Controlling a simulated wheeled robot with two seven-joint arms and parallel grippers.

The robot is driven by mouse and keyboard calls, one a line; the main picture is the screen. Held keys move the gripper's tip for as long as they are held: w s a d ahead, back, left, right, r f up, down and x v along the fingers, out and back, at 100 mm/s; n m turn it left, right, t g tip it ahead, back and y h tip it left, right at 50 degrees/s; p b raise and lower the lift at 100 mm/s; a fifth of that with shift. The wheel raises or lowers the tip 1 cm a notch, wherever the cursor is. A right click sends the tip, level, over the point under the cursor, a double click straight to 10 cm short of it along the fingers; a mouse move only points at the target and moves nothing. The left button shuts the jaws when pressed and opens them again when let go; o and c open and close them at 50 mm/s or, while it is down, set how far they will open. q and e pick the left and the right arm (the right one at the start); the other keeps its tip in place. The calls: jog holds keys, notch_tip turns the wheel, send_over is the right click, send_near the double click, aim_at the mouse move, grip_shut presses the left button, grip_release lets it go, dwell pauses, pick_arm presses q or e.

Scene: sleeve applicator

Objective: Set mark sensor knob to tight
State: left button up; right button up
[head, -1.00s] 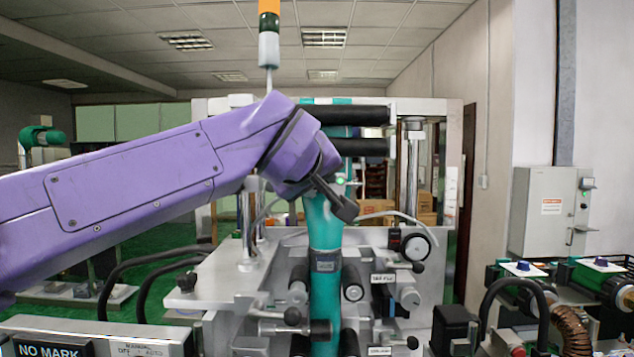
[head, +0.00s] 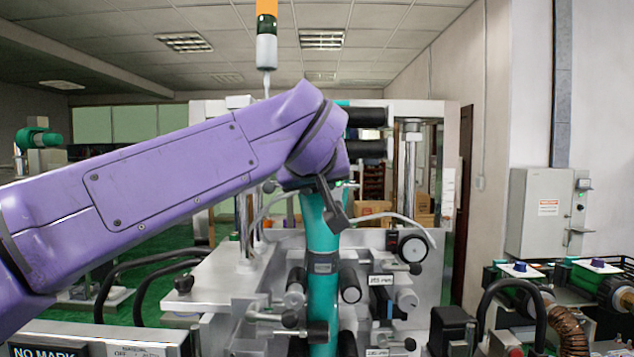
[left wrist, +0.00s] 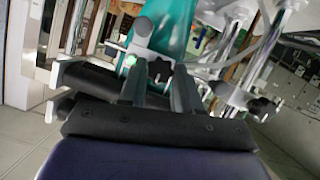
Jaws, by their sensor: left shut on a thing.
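My left gripper (left wrist: 160,72) comes in from the left in the head view, its dark fingers (head: 333,207) pointing down beside the teal column. In the left wrist view its two fingers stand on either side of a small black knob (left wrist: 160,68), and it is shut on that knob. A small green light (left wrist: 130,61) glows just left of the knob, by a grey clamp piece (left wrist: 143,28). In the head view my wrist and fingers hide the knob, and I cannot read its setting. My right gripper is not in view.
The teal column (head: 322,285) stands close by the gripper. Black rollers (head: 362,117) sit behind the wrist. A round dial (head: 412,247) and a thin cable lie to the right. A metal plate (head: 215,275) and a NO MARK panel (head: 45,352) are lower left.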

pick_arm(q)
jog(key=shift+r, duration=0.2)
jog(key=o, duration=0.9)
jog(key=shift+o, duration=0.8)
jog(key=shift+w+f, duration=0.1)
jog(key=shift+f, duration=0.05)
jog(key=d+b+v, duration=0.1)
jog(key=b+v, duration=0.1)
jog(key=v, duration=0.8)
jog(key=shift+s+a, duration=0.25)
jog(key=shift+a, duration=0.25)
